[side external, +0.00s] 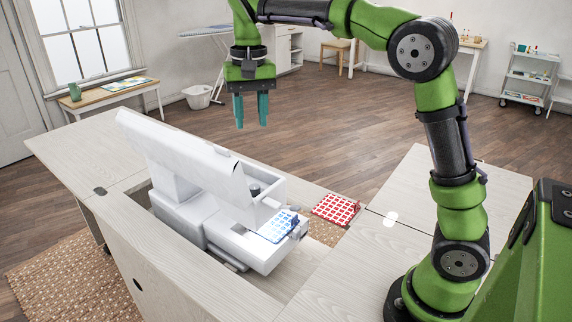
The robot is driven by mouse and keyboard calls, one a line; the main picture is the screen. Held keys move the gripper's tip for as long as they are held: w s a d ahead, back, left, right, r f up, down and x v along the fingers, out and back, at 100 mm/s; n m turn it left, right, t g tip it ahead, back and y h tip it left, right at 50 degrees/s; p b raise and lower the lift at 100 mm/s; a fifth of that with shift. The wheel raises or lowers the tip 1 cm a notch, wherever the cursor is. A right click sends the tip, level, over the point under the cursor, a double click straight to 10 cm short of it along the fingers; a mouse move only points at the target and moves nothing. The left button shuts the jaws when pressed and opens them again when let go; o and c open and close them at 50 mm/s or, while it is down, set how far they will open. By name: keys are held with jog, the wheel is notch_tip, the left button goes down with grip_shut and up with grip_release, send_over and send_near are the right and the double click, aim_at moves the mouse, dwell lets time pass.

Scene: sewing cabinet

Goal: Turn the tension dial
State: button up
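A white sewing machine (200,185) sits in the opening of the pale wooden cabinet (75,150). A small dark knob (254,189) shows near the front end of the machine's head; I cannot tell whether it is the tension dial. No dial markings are legible at this size. My gripper (252,125) hangs in the air, its teal fingers pointing down, above and beyond the machine's head in the picture. The fingers are apart with nothing between them, and they touch nothing.
A blue-and-white patterned cloth (284,226) lies on the machine's bed. A red-and-white patterned cloth (335,208) lies on the cabinet top to its right. The machine's long upper arm stands well above the cabinet top. The air around my gripper is free.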

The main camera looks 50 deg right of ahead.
aim_at(254, 186)
notch_tip(254, 186, down, 17)
jog(key=n, duration=1.2)
jog(key=shift+a+r, duration=0.1)
grip_shut()
